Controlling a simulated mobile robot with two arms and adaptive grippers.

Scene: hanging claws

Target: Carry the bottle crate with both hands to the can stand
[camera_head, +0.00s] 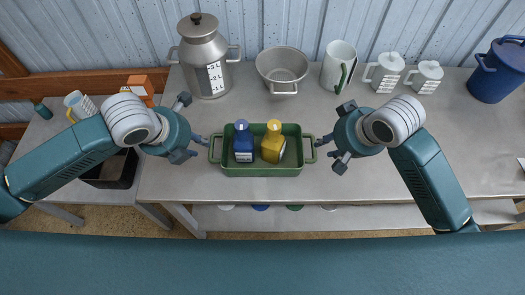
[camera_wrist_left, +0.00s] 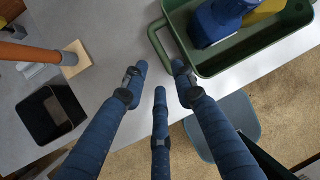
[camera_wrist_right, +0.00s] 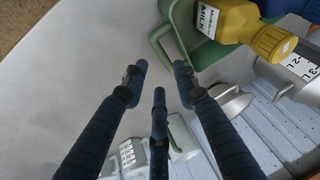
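The green bottle crate (camera_head: 262,171) sits near the table's front edge, with a handle at each end. It holds a blue bottle (camera_head: 243,146) and a yellow bottle (camera_head: 272,146). My left gripper (camera_head: 203,140) is at the crate's left end. In the left wrist view its fingers (camera_wrist_left: 160,72) are spread, with the handle (camera_wrist_left: 152,33) just beyond the tips. My right gripper (camera_head: 320,142) is at the right end. In the right wrist view its fingers (camera_wrist_right: 160,72) are spread near the other handle (camera_wrist_right: 153,42). I cannot tell which thing is the can stand.
A metal can (camera_head: 203,62), a metal bowl (camera_head: 283,68), a white pitcher (camera_head: 338,66) and white measuring jugs (camera_head: 385,72) stand behind the crate. A blue bucket (camera_head: 496,72) is far right. A dark bin (camera_head: 112,172) is at left. The table right of my right arm is clear.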

